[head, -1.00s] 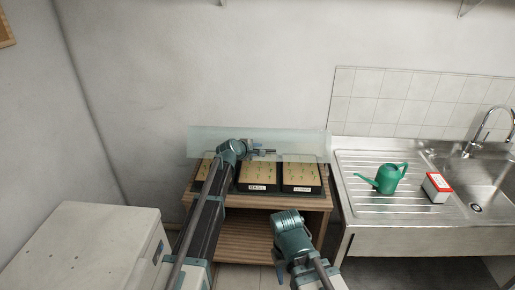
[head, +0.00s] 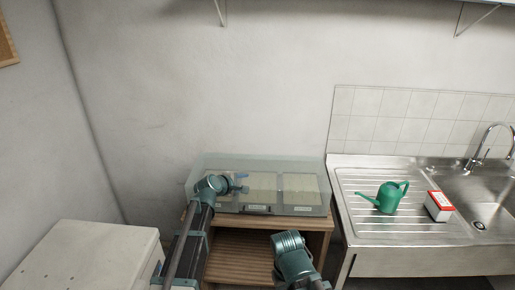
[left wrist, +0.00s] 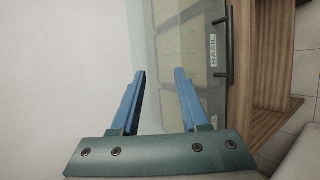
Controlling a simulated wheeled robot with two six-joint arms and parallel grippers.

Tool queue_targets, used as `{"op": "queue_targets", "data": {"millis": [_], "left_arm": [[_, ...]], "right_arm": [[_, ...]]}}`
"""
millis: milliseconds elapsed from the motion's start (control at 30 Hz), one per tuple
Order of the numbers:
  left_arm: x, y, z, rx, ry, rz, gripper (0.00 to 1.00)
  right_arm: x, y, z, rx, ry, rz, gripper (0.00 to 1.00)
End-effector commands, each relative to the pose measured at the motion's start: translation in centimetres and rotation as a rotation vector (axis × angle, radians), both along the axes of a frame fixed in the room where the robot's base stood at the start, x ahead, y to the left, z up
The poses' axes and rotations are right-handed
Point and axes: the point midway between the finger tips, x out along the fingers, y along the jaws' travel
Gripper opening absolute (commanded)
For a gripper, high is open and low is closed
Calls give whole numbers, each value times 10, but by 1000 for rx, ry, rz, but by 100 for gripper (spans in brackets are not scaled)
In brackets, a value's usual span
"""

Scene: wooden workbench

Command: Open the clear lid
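The clear lid (head: 280,164) lies down over the seed trays on the wooden bench, and the trays look hazy through it. In the left wrist view the lid (left wrist: 142,40) is a pale see-through sheet with a dark bar handle (left wrist: 228,50) along its front edge. My left gripper (head: 243,182) is over the left part of the lid. In the left wrist view its blue fingers (left wrist: 159,72) are apart with nothing visible between them, away from the handle. Whether they touch the lid is unclear. My right arm is low in front of the bench; its fingers do not show.
Seed trays (head: 299,190) sit under the lid; one label reads BASIL. The wooden bench (head: 240,255) has a slatted lower shelf. To the right are a steel sink (head: 365,233), a green watering can (head: 388,197) and a red-white box (head: 439,207). A pale cabinet (head: 85,255) stands at left.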

Motion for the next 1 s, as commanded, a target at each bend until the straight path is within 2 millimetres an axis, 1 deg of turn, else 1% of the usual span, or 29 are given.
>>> {"op": "queue_targets", "data": {"millis": [33,200,667,767,867,967,1000], "left_arm": [[-9,4,8,0,0,1,45],[-19,8,8,-1,0,-1,45],[-20,9,8,-1,0,-1,45],[-23,6,6,14,5,-16,45],[-40,-9,-5,80,21,-83,45],[-73,-34,-27,215,53,-224,45],[-91,-45,-38,284,70,-298,45]], "right_arm": [[0,0,8,0,0,0,50],[0,0,8,0,0,0,50],[0,0,8,0,0,0,50],[0,0,8,0,0,0,50],[0,0,5,0,0,0,50],[0,0,1,0,0,0,50],[0,0,-1,0,0,0,50]]}}
